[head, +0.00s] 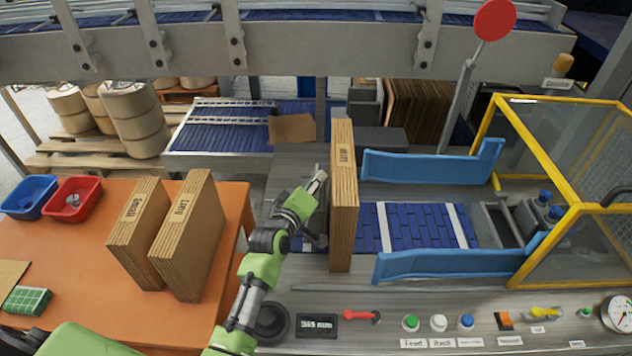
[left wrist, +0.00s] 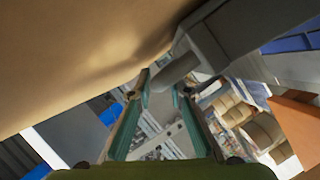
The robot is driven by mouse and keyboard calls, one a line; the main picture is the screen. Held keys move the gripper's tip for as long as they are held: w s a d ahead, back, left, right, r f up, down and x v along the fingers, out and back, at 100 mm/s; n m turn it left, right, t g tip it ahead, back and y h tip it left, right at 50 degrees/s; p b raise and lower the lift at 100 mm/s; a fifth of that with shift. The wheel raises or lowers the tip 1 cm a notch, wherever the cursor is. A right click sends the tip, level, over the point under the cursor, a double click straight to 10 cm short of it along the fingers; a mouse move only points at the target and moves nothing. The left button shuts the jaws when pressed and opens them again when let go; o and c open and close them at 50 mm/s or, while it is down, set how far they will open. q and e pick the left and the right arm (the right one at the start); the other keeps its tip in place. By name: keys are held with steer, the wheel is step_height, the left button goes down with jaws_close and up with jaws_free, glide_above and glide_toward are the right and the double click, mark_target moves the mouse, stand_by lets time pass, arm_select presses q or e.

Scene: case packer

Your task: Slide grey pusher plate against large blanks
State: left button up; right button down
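The large blanks (head: 343,215) stand upright as a brown cardboard stack in the feed channel in the head view, with a printed label near the top. The grey pusher plate (head: 321,215) is just left of the stack, partly hidden by my arm; I cannot tell whether it touches the blanks. My left gripper (head: 319,182) is at the plate's upper part, close to the stack's left side. In the left wrist view its fingers (left wrist: 161,92) are apart, with a grey bar (left wrist: 176,70) near the tips. Cardboard fills the upper left there. My right gripper is not in view.
Two cardboard stacks (head: 187,235) stand on the orange table (head: 75,290). Blue guide rails (head: 430,168) flank the blue conveyor (head: 400,225) right of the blanks. A yellow-framed guard (head: 560,150) stands at right. The control panel (head: 450,320) lies in front.

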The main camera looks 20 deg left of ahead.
arm_select(q)
steer(key=v, duration=1.2)
stand_by(0.6)
